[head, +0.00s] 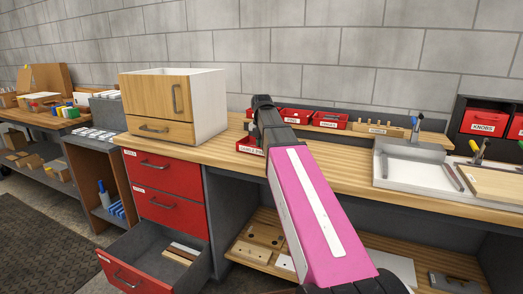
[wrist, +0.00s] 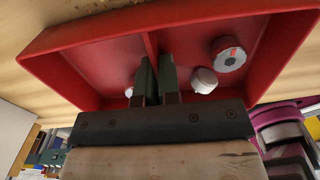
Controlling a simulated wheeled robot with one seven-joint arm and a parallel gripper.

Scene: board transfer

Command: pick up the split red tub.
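The split red tub (wrist: 100,62) fills the upper part of the wrist view, with a divider (wrist: 150,44) down its middle. Small round white and grey pieces (wrist: 204,80) lie inside it. In the head view the tub (head: 244,142) shows by its labelled front on the wooden bench, partly hidden behind my arm. My gripper (wrist: 156,78) reaches into the tub. Its two dark fingers stand close together, one on each side of the divider, and look shut on it. In the head view the fingertips are hidden by my arm. I cannot tell whether the tub touches the bench.
Other labelled red bins (head: 292,116) stand in a row at the back of the bench. A wood-fronted white cabinet (head: 210,105) stands to the left. A white tray (head: 408,168) lies to the right. A lower red drawer (head: 135,276) is pulled open below.

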